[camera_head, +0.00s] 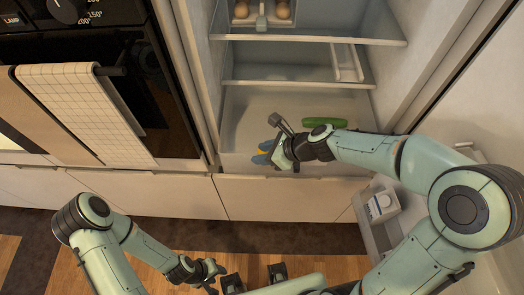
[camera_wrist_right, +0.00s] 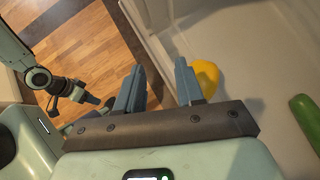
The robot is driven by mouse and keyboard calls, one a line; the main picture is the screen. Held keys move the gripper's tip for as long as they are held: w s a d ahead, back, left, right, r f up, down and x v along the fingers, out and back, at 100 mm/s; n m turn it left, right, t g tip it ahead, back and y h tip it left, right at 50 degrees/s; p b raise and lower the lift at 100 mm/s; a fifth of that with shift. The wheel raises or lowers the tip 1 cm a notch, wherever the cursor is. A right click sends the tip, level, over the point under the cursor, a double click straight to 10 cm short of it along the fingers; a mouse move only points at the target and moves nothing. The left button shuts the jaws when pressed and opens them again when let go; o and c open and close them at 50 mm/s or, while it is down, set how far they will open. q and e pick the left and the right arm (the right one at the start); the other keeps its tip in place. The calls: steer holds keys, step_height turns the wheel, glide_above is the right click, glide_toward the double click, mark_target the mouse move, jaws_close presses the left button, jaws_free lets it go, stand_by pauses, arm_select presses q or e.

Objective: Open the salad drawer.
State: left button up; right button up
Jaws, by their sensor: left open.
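The salad drawer (camera_head: 245,120) is the pale bin at the bottom of the open fridge. It holds a green cucumber (camera_head: 324,121) and a yellow item, which shows in the right wrist view (camera_wrist_right: 206,77). My right gripper (camera_head: 272,150) is at the drawer's front edge. In the right wrist view its fingers (camera_wrist_right: 158,88) are apart, one on the floor side of the front wall and one on the inner side beside the yellow item. Whether they touch the wall is unclear. My left gripper (camera_head: 210,272) is low, away from the fridge, and open.
Fridge shelves (camera_head: 300,84) lie above the drawer. The open fridge door with a shelf (camera_head: 365,220) holding a white carton (camera_head: 382,204) is at right. An oven with a hanging towel (camera_head: 85,115) is at left. Wooden floor lies in front.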

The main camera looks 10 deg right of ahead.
arm_select(q)
steer(key=w+r+p, duration=0.1)
steer(key=r, duration=0.1)
steer(key=w+r+p, duration=0.2)
arm_select(e)
steer(key=v, duration=1.2)
steer(key=shift+d+r, duration=0.2)
arm_select(q)
steer(key=shift+s, duration=0.1)
arm_select(e)
steer(key=shift+s, duration=0.1)
